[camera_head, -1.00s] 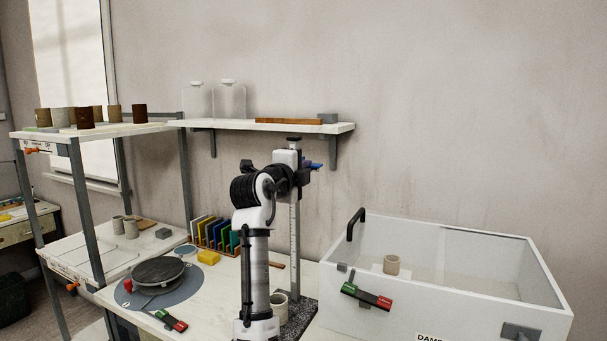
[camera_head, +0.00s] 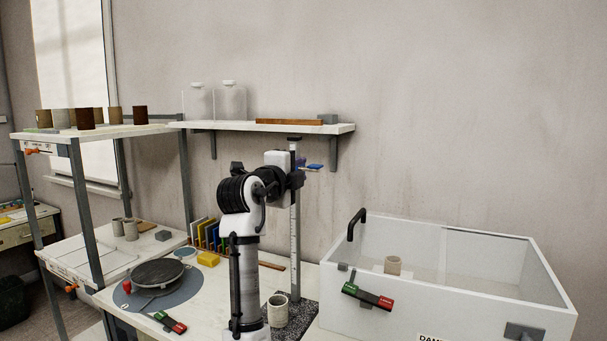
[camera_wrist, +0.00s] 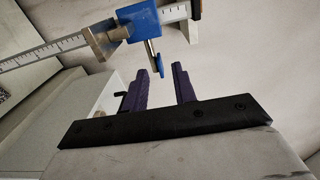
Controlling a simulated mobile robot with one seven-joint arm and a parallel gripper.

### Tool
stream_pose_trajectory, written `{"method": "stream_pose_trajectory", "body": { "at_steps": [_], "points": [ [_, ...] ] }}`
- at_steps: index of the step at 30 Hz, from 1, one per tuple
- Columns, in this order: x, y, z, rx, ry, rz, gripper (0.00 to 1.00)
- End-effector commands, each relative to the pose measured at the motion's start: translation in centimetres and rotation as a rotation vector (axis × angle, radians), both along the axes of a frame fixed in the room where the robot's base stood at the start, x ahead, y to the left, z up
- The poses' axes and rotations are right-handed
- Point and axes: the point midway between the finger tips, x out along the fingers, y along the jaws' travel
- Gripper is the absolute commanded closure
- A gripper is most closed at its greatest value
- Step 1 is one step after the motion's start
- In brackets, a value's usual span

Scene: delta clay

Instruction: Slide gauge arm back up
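The gauge post (camera_head: 295,235) stands upright on a dark speckled base, with a ruler scale along it. The gauge's blue slider (camera_wrist: 143,22) sits high on the post, with a small metal arm ending in a blue tip (camera_wrist: 159,65). The blue part also shows in the head view (camera_head: 315,166). In the head view my gripper is at the post's upper part, partly hidden by my arm.
A clay cup (camera_head: 278,311) stands on the gauge base (camera_head: 300,308). A white damp box (camera_head: 450,308) with a black handle is to the right, with a cup (camera_head: 393,265) inside. A wheel (camera_head: 158,273) and coloured tools are left. A wall shelf (camera_head: 270,126) is above.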

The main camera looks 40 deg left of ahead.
Motion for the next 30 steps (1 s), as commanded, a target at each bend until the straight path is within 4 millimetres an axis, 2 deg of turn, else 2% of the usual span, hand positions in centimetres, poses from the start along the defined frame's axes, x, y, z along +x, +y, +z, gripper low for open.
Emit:
{"method": "stream_pose_trajectory", "body": {
  "at_steps": [1,6,13,18,30],
  "points": [
    [-1.3,-0.2,-0.4,0.002,-0.004,0.003,0.73],
    [-5.1,-1.2,-0.4,0.003,-0.002,0.003,0.73],
    [-8.9,-2.1,-0.2,0.001,-0.002,0.002,0.73],
    [-10.0,-2.4,0.0,0.000,-0.001,0.001,0.73],
    [-10.1,-2.4,0.0,0.000,0.000,0.000,0.73]
  ]
}}
